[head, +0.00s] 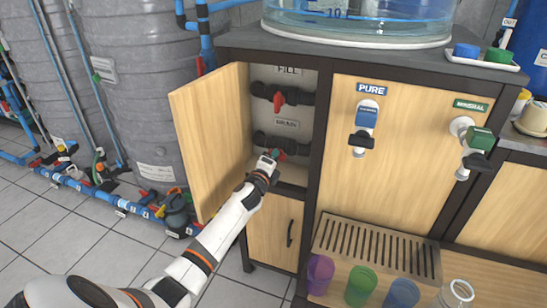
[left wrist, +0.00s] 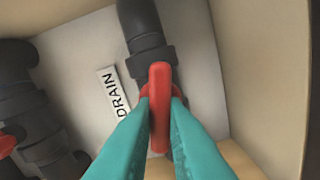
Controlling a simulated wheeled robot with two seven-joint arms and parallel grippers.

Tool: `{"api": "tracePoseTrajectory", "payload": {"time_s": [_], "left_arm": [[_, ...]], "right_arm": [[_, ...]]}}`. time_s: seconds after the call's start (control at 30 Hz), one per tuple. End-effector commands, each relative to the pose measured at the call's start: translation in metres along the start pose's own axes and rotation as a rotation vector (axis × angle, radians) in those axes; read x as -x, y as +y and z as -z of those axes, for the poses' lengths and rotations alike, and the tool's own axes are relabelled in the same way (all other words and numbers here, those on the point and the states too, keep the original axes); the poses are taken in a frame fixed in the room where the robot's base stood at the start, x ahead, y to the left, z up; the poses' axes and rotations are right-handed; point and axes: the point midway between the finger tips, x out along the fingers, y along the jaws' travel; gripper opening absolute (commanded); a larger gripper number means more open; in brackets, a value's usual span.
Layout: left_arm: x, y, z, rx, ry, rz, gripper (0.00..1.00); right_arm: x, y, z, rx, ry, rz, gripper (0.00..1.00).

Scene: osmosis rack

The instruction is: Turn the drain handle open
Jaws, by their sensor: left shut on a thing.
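The drain handle (left wrist: 160,95) is a red lever on a dark grey pipe valve in the left wrist view, close to the DRAIN label (left wrist: 118,92). My left gripper (left wrist: 158,115) has its two teal fingers on either side of the lever and is shut on it. In the head view my left gripper (head: 274,155) reaches into the open cabinet at the lower valve, below the DRAIN label (head: 287,124). It hides most of the handle there. My right gripper is not in view.
The FILL valve with its red handle (head: 279,98) sits above. The open wooden cabinet door (head: 210,140) stands left of my arm. A PURE tap (head: 363,130) and a MINERAL tap (head: 474,140) are to the right, with coloured cups (head: 361,286) below.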

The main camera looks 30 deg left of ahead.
Motion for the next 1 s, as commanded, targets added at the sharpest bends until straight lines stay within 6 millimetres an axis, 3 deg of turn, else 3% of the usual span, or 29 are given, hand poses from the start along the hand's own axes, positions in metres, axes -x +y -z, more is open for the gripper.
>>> {"api": "tracePoseTrajectory", "payload": {"time_s": [0.4, 1.0], "left_arm": [[0.000, -0.002, 0.000, 0.249, 0.000, 0.002, 0.00], [0.000, -0.003, -0.001, 0.311, 0.000, 0.002, 0.00]], "right_arm": [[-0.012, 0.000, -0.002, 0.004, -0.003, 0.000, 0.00], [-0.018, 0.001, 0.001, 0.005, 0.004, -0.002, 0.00]]}}
